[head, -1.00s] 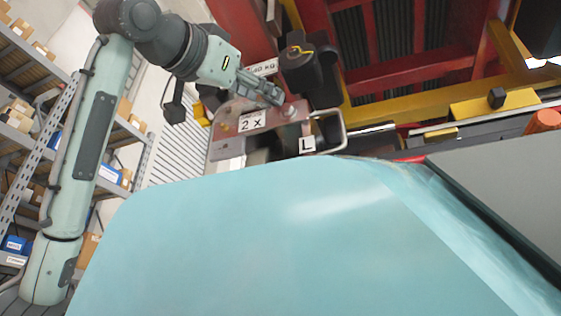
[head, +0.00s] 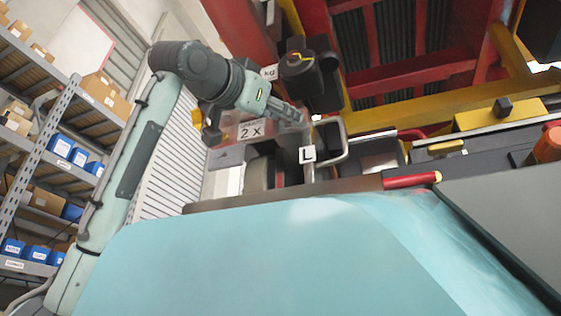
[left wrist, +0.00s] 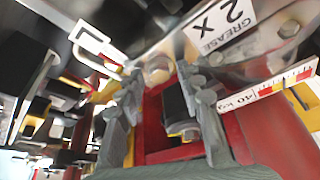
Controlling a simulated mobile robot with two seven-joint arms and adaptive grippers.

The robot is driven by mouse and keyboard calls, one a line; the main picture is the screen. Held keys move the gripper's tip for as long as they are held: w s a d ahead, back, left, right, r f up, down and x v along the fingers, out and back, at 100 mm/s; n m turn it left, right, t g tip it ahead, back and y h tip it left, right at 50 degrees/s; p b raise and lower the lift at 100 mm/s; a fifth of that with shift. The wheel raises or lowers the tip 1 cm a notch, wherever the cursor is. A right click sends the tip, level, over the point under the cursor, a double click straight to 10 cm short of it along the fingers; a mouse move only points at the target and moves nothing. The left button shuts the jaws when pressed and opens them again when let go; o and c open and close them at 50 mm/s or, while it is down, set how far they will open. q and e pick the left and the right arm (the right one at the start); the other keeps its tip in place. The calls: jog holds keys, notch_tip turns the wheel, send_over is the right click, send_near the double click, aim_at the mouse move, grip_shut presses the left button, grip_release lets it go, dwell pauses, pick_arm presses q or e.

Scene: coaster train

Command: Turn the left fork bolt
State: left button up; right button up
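A bolt with a hex head (left wrist: 158,70) sits on the metal bracket in the left wrist view. The bracket plate (head: 226,157) carries a "2 X" label, and a tag marked "L" (head: 307,154) is beside it in the head view. My left gripper (head: 303,116) reaches over the bracket from the upper left. In the left wrist view its two fingers (left wrist: 160,82) are apart, with the bolt head showing between the fingertips. I cannot tell whether they touch it. In the head view the gripper covers part of the bracket top. My right gripper is not in view.
A bent metal rail (head: 342,145) curves just right of the bracket. A dark cylindrical unit (head: 300,68) hangs close above the gripper. A red-handled object (head: 410,180) lies in front at the right. Shelves with boxes (head: 60,150) stand at the left.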

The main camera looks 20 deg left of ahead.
pick_arm(q)
grip_shut()
jog(key=shift+m, duration=0.4)
jog(key=m+g, duration=0.1)
jog(key=m, duration=0.3)
jog(key=m+g+h, duration=0.1)
jog(key=m+g, duration=0.1)
jog(key=m, duration=0.2)
jog(key=m+g+h, duration=0.1)
jog(key=m, duration=0.3)
jog(key=shift+a+r+m+g, duration=0.15)
jog(key=shift+r+m+g, duration=0.15)
jog(key=shift+g, duration=0.1)
jog(key=shift+o, duration=1.3)
grip_release()
